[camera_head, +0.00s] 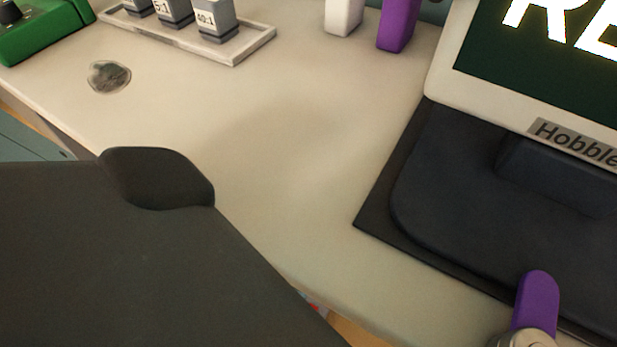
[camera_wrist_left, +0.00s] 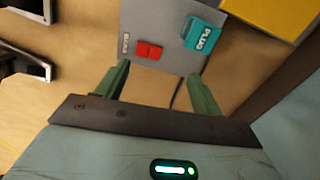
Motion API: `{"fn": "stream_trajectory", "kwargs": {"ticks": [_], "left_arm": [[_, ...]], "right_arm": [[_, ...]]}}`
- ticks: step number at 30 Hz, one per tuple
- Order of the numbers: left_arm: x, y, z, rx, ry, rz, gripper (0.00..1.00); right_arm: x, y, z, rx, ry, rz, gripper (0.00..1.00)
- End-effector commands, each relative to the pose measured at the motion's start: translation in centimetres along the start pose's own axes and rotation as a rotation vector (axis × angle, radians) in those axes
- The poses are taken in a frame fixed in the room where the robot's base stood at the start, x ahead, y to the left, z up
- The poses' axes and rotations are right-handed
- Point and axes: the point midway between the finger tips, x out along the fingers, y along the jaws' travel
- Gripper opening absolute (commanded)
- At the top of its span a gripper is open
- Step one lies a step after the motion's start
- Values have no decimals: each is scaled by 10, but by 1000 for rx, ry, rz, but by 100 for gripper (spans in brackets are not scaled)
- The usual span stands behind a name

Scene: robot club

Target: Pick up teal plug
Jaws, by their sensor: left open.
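The teal plug (camera_wrist_left: 201,34), a block lettered "PLUG", sits on a grey panel (camera_wrist_left: 150,18) at the top of the left wrist view. My left gripper (camera_wrist_left: 158,70) is open, with its two green fingers apart and nothing between them. The plug is beyond the fingertips, nearer the right finger, and the gripper appears clear of it. The head view shows neither the plug nor the left gripper's fingers. My right gripper is in neither view.
A red block (camera_wrist_left: 148,50) sits left of the plug on the panel, and a dark cable runs below. The head view shows a pale table (camera_head: 290,150) with clear middle, a tray (camera_head: 238,52) of small blocks, a dark mat (camera_head: 376,222) and a purple upright piece (camera_head: 537,300).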

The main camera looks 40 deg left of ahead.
Motion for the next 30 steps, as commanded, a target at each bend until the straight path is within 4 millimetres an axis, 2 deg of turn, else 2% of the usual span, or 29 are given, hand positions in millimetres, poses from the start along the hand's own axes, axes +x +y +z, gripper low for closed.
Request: {"fn": "stream_trajectory", "kwargs": {"ticks": [1,5,8,16,23,30], "left_arm": [[16,-17,11,18,-41,-2,67],[26,-44,29,47,-109,-8,67],[28,-55,36,57,-137,-10,67],[29,-59,38,60,-145,-11,67],[52,-58,41,60,-145,-9,67],[56,-59,40,60,-143,-11,67]], "right_arm": [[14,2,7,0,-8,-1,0],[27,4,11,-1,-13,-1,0],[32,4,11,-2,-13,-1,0],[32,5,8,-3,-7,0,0],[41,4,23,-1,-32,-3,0],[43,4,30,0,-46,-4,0]]}}
